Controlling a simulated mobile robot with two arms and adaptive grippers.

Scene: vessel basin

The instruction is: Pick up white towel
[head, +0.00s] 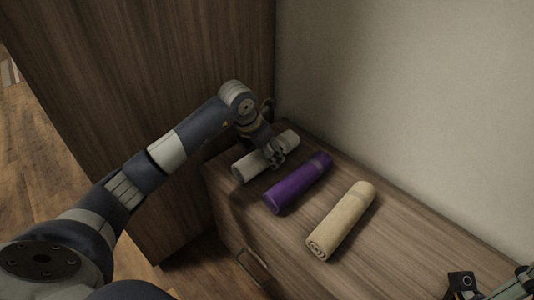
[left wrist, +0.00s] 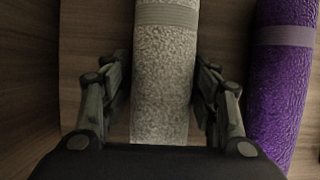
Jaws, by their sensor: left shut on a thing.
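The white towel (head: 249,167) is a rolled, greyish-white cylinder lying at the left end of the wooden cabinet top. It also fills the middle of the left wrist view (left wrist: 165,60), where a smooth band crosses it. My left gripper (head: 274,158) is over the towel from above, one finger on each side of the roll. In the left wrist view (left wrist: 160,95) the fingers are shut on the towel. The towel appears to be still on the cabinet top. Part of my right gripper (head: 492,288) shows at the lower right corner; its fingertips are not clear.
A purple rolled towel (head: 298,184) lies close to the right of the white one. A beige rolled towel (head: 341,221) lies farther right. A tall wooden panel (head: 150,70) stands to the left, and a wall (head: 420,100) runs behind. The cabinet top (head: 420,240) is clear at right.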

